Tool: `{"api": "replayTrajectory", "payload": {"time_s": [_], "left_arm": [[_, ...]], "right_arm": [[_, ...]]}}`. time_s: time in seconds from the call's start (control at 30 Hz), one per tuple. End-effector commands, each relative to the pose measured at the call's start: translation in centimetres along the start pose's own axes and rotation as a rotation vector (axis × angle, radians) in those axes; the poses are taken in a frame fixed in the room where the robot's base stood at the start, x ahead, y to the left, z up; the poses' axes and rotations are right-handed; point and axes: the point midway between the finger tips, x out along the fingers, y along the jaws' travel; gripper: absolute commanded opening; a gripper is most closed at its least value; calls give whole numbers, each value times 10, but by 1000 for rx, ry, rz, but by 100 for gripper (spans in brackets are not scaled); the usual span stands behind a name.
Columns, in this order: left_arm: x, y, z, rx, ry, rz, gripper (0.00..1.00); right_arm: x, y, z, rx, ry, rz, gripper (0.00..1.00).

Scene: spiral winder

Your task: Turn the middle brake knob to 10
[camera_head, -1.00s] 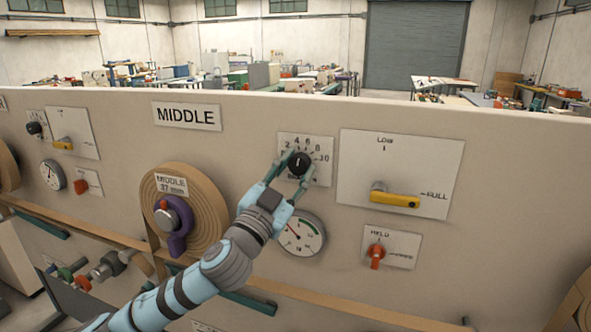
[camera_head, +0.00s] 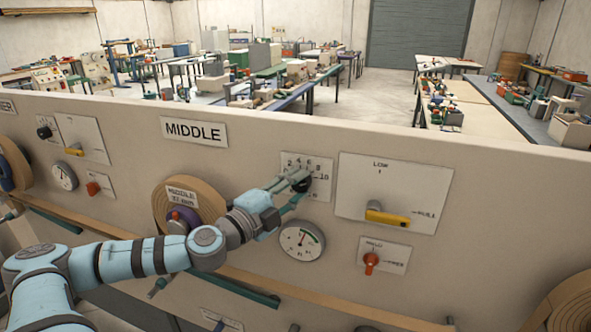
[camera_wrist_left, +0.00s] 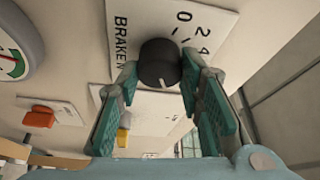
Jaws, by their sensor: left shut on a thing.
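The middle brake knob (camera_head: 301,184) is black and sits on a white scale plate (camera_head: 318,196) right of the MIDDLE sign. My left gripper (camera_head: 299,183) is shut on the knob, with a finger on either side of it. In the left wrist view the knob (camera_wrist_left: 159,64) shows between the fingertips (camera_wrist_left: 160,78). Its white pointer mark faces down in that picture, away from the 0, 2 and 4. The figure at the pointer is hidden, so I cannot tell the exact setting. My right gripper is not in view.
A round gauge (camera_head: 302,240) sits just below the scale plate, its needle near upright. A yellow lever (camera_head: 388,216) and a red-orange switch (camera_head: 371,260) are to the right. The MIDDLE roll (camera_head: 208,196) of tan strip is left, behind my arm.

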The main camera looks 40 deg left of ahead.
Motion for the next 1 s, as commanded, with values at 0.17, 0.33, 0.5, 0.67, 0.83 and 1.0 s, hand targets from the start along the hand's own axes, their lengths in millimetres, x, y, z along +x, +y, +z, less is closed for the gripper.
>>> {"api": "replayTrajectory", "payload": {"time_s": [0.17,0.33,0.5,0.67,0.83,1.0], "left_arm": [[0,-4,0,99,-1,41,6],[0,-3,0,165,-1,66,6],[0,-2,0,197,-1,79,6],[0,-1,0,206,-2,82,6],[0,-1,0,207,-2,81,6],[0,-1,1,206,-2,81,43]], "right_arm": [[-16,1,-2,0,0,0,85],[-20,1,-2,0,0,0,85],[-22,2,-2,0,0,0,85],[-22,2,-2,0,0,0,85],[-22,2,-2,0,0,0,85],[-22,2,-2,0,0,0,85]]}}
